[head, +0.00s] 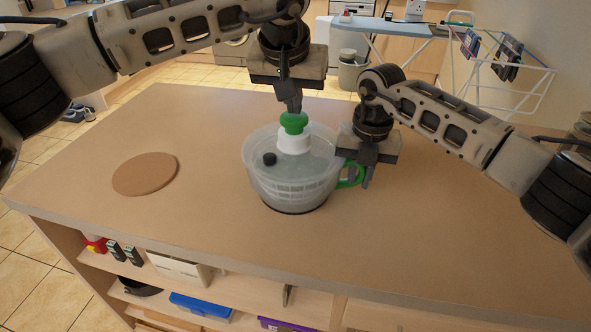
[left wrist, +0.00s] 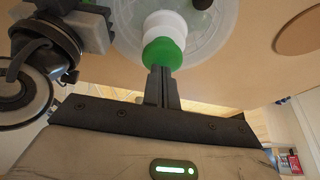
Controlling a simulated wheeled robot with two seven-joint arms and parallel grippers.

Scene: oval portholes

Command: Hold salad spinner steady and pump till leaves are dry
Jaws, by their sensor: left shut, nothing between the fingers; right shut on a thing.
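The salad spinner (head: 290,190) stands upright on the table, a translucent bowl and lid with a black button (head: 269,159) on the lid. Its pump has a green knob (head: 293,122) on a white collar (head: 294,141); the knob also shows in the left wrist view (left wrist: 162,54). My left gripper (head: 294,108) is shut and empty, its fingertips at the top of the green knob. My right gripper (head: 359,182) is shut on the green side handle (head: 350,174) at the bowl's right. Leaves inside cannot be made out.
A round brown board (head: 146,173) lies on the table (head: 215,125) to the left of the spinner. The tabletop around them is clear. Shelves with boxes sit below the near edge. A drying rack (head: 500,65) stands behind at the right.

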